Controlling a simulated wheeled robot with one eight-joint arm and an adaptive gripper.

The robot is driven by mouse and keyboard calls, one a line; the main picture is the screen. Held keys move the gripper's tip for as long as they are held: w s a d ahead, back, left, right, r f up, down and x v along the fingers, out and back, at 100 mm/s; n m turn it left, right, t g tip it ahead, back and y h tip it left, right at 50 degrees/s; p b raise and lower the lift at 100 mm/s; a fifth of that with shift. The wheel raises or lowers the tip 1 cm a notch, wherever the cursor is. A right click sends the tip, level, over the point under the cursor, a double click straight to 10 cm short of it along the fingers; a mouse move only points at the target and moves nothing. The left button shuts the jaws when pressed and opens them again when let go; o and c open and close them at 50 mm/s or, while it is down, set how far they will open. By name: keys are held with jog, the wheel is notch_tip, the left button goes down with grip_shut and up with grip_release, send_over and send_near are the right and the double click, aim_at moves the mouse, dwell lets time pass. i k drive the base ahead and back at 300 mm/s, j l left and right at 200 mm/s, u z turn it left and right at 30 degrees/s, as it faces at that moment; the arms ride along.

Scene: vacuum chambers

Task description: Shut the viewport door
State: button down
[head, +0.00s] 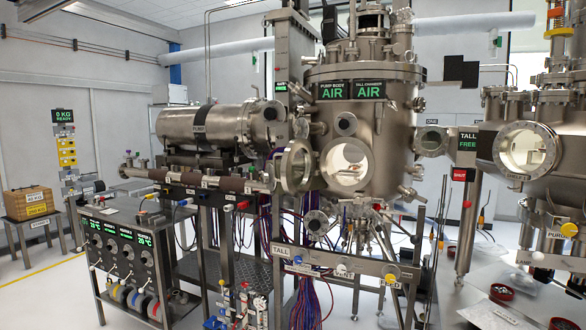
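The viewport door (297,165) is a round metal-rimmed ring with a glass-like middle. It stands swung open to the left of the round viewport opening (347,165) in the tall steel chamber (385,115). The opening is uncovered, and a lit, pale interior shows through it. The door is seen at an angle, and its hinge is too small to make out clearly. My gripper is not in view.
A horizontal steel cylinder (205,126) and a brown-banded pipe (215,183) lie left of the door. A second chamber (490,147) with a round lit port stands right. Open floor shows at left.

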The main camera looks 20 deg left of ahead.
aim_at(291, 189)
jog(key=i+j, duration=0.25)
jog(key=j, duration=0.15)
jog(key=i+j, duration=0.2)
jog(key=j, duration=0.15)
jog(key=i+j, duration=0.25)
jog(key=j, duration=0.15)
jog(key=i+j+z, duration=0.1)
jog(key=i+j, duration=0.15)
jog(key=j, duration=0.15)
jog(key=i+j, duration=0.2)
jog(key=j, duration=0.15)
jog(key=i+j, duration=0.25)
jog(key=j, duration=0.15)
jog(key=i+j, duration=0.2)
jog(key=j, duration=0.2)
